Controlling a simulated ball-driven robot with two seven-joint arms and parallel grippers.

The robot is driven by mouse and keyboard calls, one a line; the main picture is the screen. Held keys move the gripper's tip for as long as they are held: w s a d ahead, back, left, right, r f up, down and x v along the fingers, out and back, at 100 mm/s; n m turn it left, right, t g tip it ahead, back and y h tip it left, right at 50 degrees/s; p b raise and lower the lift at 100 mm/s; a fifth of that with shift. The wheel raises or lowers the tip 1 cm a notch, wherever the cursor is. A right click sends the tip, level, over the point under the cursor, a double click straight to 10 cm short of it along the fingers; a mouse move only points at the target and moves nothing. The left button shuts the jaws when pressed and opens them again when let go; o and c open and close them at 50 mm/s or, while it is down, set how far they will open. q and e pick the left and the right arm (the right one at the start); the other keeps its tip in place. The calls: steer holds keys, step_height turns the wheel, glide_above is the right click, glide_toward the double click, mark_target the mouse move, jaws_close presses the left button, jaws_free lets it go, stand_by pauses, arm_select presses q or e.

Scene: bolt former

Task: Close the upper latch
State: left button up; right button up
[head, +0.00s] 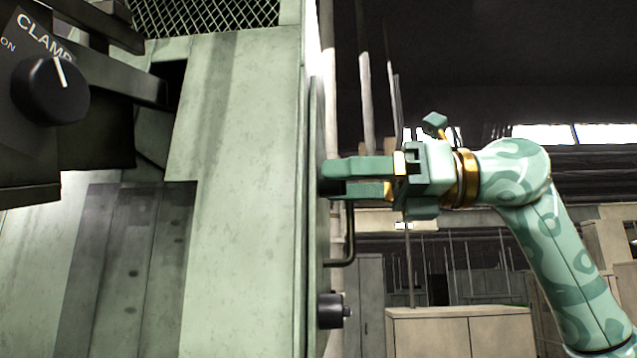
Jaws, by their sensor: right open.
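The pale green machine's right side edge (316,230) runs down the middle of the head view. My right gripper (328,179) points left at this edge, its fingers one above the other and open with a narrow gap. Its tips are at or very close to the edge; I cannot tell whether they touch. A dark bent bar handle (349,240) comes down just below the fingers and bends in to the machine; its upper part is hidden behind them. My left gripper is not in view.
A control box with a black CLAMP knob (58,90) stands at the left. Beige cabinets (460,330) stand in the background at lower right. Open space lies right of the machine.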

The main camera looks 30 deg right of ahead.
jaws_close()
steer(key=n+p, duration=0.3)
steer(key=n, duration=0.4)
steer(key=shift+n+p, duration=0.4)
jaws_free()
